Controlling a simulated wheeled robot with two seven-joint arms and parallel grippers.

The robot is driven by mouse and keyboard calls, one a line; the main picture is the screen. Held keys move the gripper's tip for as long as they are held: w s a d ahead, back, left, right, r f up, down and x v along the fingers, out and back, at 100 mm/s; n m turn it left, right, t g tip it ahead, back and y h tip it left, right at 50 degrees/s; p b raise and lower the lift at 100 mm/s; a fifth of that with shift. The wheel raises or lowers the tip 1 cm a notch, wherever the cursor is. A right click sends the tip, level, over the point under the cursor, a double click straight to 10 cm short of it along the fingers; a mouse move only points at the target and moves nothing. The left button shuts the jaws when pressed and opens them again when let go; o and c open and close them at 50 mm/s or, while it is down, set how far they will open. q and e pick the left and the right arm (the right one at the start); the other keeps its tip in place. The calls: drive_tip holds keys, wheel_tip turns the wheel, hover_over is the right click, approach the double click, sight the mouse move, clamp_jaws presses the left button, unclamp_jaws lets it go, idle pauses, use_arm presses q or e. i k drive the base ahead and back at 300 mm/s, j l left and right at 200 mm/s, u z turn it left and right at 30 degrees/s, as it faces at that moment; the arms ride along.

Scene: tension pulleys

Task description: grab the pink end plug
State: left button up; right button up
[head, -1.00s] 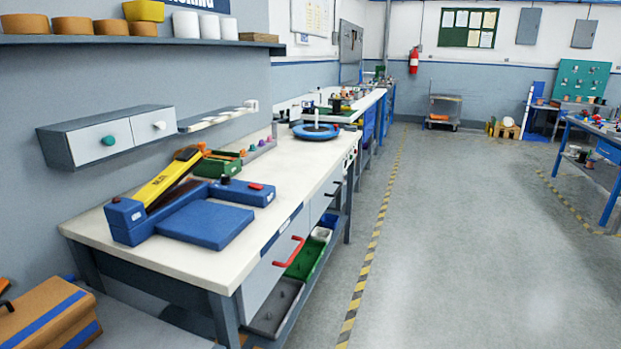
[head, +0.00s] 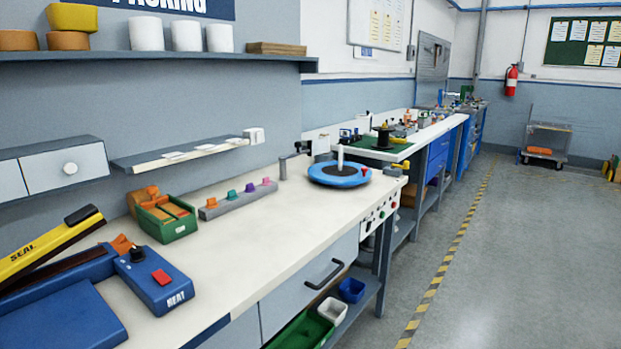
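A grey strip (head: 238,201) on the white workbench holds a short row of small coloured plugs. The pink plug (head: 267,182) sits at the right end of the row. A purple plug (head: 250,187), a teal plug (head: 232,195) and an orange plug (head: 211,202) stand to its left. All look upright in the strip. Neither of my grippers is in view.
The workbench (head: 300,225) is clear in front of the strip. A blue round turntable (head: 339,174) stands to its right, a green box (head: 165,221) to its left. A blue heat sealer (head: 70,285) fills the near left. Open floor (head: 500,260) lies at right.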

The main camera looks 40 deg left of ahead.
sight(266, 181)
drive_tip(key=i+u, duration=0.3)
drive_tip(key=i+l+u, duration=0.3)
drive_tip(key=i, duration=0.2)
drive_tip(key=i+l+u, duration=0.3)
drive_tip(key=i+j, duration=0.1)
drive_tip(key=i, duration=0.05)
